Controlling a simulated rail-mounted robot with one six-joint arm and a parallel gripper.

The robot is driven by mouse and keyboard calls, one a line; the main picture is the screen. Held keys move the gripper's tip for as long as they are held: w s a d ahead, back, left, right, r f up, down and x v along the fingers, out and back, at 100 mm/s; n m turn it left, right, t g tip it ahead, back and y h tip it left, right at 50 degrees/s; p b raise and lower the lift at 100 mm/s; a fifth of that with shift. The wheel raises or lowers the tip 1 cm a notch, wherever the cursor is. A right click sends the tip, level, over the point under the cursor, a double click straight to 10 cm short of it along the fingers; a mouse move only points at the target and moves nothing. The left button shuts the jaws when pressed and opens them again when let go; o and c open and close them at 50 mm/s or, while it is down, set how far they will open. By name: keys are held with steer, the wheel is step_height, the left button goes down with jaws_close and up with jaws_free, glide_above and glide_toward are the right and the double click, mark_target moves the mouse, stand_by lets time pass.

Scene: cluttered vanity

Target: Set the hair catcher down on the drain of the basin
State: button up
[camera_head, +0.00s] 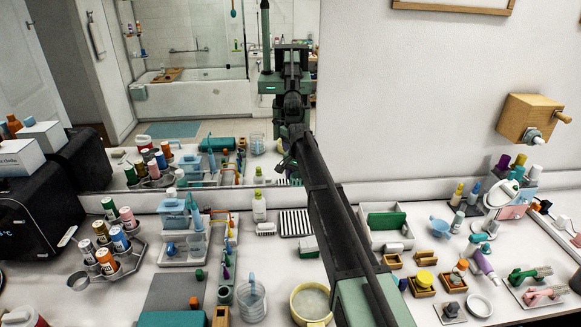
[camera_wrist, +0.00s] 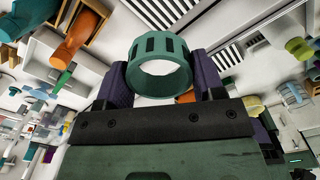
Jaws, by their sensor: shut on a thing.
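A teal-green slotted ring, which I take to be the hair catcher (camera_wrist: 162,46), shows in the wrist view. It sits between the two purple fingers of my gripper (camera_wrist: 162,80), which is shut on it. Its round opening faces the wrist camera. In the head view my dark arm reaches up across the counter toward the mirror; the gripper there is small and dark, and I cannot make out the ring in it. I cannot pick out the basin or its drain in either view.
The counter is crowded. A white tray with a green block (camera_head: 386,220), small wooden boxes (camera_head: 424,283) and a can rack (camera_head: 134,251) are around. The mirror (camera_head: 200,100) stands behind.

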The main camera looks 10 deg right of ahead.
step_height(320, 180, down, 6)
steer(key=b, duration=0.5)
step_height(320, 180, up, 7)
steer(key=p, duration=0.7)
glide_above(297, 221)
step_height(297, 221, down, 17)
steer(key=b, duration=1.7)
steer(key=shift+f+b, duration=0.2)
steer(key=shift+b, duration=0.1)
steer(key=shift+c, duration=0.6)
step_height(297, 221, down, 3)
steer(key=b, duration=0.3)
steer(key=shift+f, duration=0.15)
steer(key=shift+c, duration=0.5)
steer(key=shift+r, duration=0.2)
steer(key=shift+f, duration=0.15)
steer(key=o, duration=1.2)
